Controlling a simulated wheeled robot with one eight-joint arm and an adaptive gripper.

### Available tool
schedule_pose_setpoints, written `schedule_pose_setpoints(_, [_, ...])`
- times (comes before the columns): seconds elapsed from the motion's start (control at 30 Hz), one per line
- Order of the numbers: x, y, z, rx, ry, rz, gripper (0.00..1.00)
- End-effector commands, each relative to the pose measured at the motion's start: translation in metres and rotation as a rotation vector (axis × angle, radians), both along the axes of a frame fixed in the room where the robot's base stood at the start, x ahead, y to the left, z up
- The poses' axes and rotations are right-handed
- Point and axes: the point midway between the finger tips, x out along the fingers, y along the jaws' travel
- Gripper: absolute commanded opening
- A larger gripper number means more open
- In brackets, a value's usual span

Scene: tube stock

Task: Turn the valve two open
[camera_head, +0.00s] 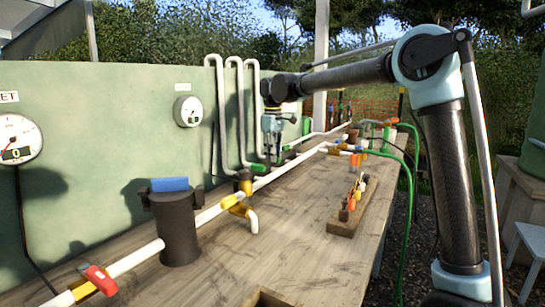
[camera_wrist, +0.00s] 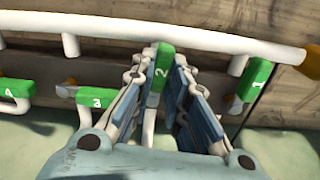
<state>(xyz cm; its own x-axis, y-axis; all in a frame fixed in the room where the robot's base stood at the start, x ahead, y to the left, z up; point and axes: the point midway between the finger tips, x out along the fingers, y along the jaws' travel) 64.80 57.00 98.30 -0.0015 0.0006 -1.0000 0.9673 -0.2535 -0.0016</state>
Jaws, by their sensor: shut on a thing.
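The valve two handle (camera_wrist: 158,75) is green with a white "2" and stands upright in the wrist view, pointing toward the long white pipe (camera_wrist: 200,38). It lies roughly in line with its white branch. My gripper (camera_wrist: 162,62) is shut on it, one finger on each side. In the head view my gripper (camera_head: 271,128) points down by the thin upright pipes at the green wall. Which green handle it holds is hard to make out there.
Green handles 3 (camera_wrist: 97,98) and 4 (camera_wrist: 17,88) lie crosswise left of my gripper; handle 1 (camera_wrist: 250,80) is slanted at right.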

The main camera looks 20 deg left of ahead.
Motion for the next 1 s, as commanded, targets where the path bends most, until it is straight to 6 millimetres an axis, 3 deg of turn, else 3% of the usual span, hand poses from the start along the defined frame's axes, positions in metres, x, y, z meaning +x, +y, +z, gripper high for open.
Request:
schedule_pose_setpoints(0.33, [0.0071,-0.0032,0.0003,-0.003,-0.002,0.106,0.0])
schedule_pose_setpoints(0.8, [0.0084,-0.0038,0.0003,-0.004,-0.003,0.118,0.0])
schedule_pose_setpoints(0.83, [0.0085,-0.0039,0.0003,-0.004,-0.003,0.118,0.19])
schedule_pose_setpoints(0.9, [0.0082,-0.0037,0.0003,-0.004,-0.003,0.118,0.35])
schedule_pose_setpoints(1.0, [0.0076,-0.0031,0.0002,-0.003,-0.002,0.118,0.35])
